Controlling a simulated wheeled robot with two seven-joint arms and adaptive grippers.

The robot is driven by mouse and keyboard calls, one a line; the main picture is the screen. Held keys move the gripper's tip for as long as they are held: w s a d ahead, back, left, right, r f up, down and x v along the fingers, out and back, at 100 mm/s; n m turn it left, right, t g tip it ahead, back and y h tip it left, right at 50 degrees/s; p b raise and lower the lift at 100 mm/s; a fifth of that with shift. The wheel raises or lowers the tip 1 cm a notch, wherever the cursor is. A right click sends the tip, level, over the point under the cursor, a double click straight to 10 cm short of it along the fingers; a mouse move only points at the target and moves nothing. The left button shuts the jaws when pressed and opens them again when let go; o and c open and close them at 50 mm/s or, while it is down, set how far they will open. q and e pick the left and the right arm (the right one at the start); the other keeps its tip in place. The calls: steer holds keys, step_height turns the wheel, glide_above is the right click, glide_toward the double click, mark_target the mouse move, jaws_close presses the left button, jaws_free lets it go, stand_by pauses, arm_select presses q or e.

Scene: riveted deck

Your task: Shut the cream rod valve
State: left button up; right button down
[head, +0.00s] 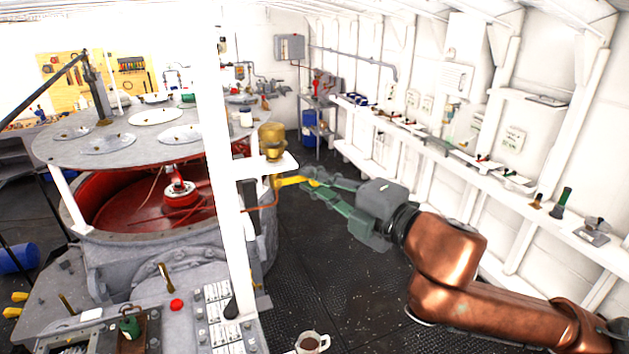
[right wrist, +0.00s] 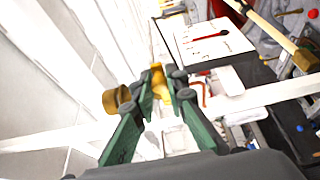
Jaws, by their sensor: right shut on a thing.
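A yellow handle (head: 289,181) sticks out to the right from beside the white post, below a brass pot on a white bracket. It appears to be the rod valve's handle; it looks yellow rather than cream. My right gripper (head: 308,178), with green fingers, is shut on its outer end. In the right wrist view the handle (right wrist: 157,74) shows between the fingertips of the gripper (right wrist: 160,92). The valve's body is largely hidden by the post, and I cannot tell its exact angle. My left gripper is not in view.
The white post (head: 231,220) and brass pot (head: 272,141) stand close to my right gripper. A large grey vat (head: 135,240) with a red inside is at left. A wall shelf (head: 440,155) with small items runs along the right.

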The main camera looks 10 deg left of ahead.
steer(key=c, duration=1.9)
jaws_free()
steer(key=shift+s, duration=0.1)
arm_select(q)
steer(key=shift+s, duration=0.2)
arm_select(e)
steer(key=v, duration=1.2)
steer(key=shift+r, duration=0.1)
